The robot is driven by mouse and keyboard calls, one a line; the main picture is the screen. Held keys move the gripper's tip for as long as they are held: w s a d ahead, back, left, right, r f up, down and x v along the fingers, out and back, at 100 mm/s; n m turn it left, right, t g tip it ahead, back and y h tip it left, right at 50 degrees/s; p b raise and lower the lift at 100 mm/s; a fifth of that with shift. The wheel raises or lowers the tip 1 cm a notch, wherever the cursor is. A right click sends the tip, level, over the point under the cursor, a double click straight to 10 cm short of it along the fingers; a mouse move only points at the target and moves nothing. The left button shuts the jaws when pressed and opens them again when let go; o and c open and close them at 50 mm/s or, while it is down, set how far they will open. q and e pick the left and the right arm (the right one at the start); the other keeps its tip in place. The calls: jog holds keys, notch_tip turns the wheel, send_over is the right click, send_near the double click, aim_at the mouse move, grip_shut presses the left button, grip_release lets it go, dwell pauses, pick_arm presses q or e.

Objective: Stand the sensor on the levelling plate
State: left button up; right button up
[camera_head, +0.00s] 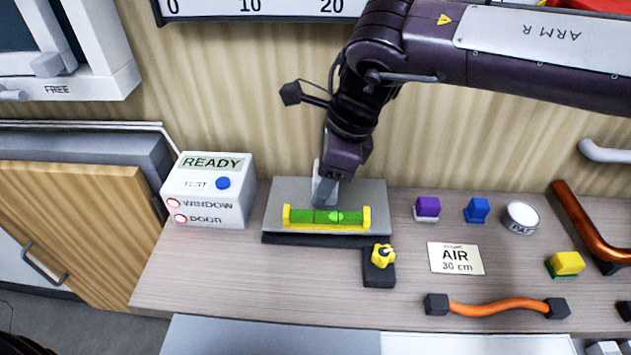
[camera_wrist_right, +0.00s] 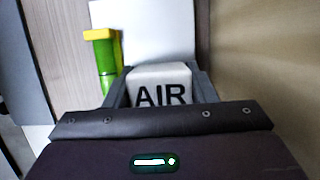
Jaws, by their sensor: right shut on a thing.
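The levelling plate (camera_head: 375,190) is a grey slab on a dark base, with a green and yellow spirit level (camera_head: 326,217) along its front. My right gripper (camera_head: 323,188) points down over the plate, behind the level. It is shut on the white sensor (camera_head: 316,170), mostly hidden by the fingers in the head view. In the right wrist view the sensor (camera_wrist_right: 160,84), marked AIR, sits between both fingers, with the plate (camera_wrist_right: 145,30) beyond it and the level (camera_wrist_right: 104,65) to the left. I cannot tell whether the sensor touches the plate. My left gripper is not in view.
A white READY box (camera_head: 208,190) stands left of the plate. To the right are an AIR 30 cm card (camera_head: 455,259), purple (camera_head: 427,208) and blue (camera_head: 477,210) blocks, and an orange handle (camera_head: 495,309).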

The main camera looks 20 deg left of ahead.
jog(key=shift+w+d, duration=0.15)
jog(key=shift+d, duration=0.2)
jog(key=o, duration=0.7)
jog(key=shift+a, duration=0.1)
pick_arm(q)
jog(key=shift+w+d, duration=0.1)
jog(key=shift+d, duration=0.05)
pick_arm(e)
jog(key=shift+r, duration=0.35)
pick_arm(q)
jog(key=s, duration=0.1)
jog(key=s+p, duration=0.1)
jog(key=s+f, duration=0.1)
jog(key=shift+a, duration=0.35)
pick_arm(e)
jog(key=v, duration=1.1)
jog(key=shift+r, duration=0.2)
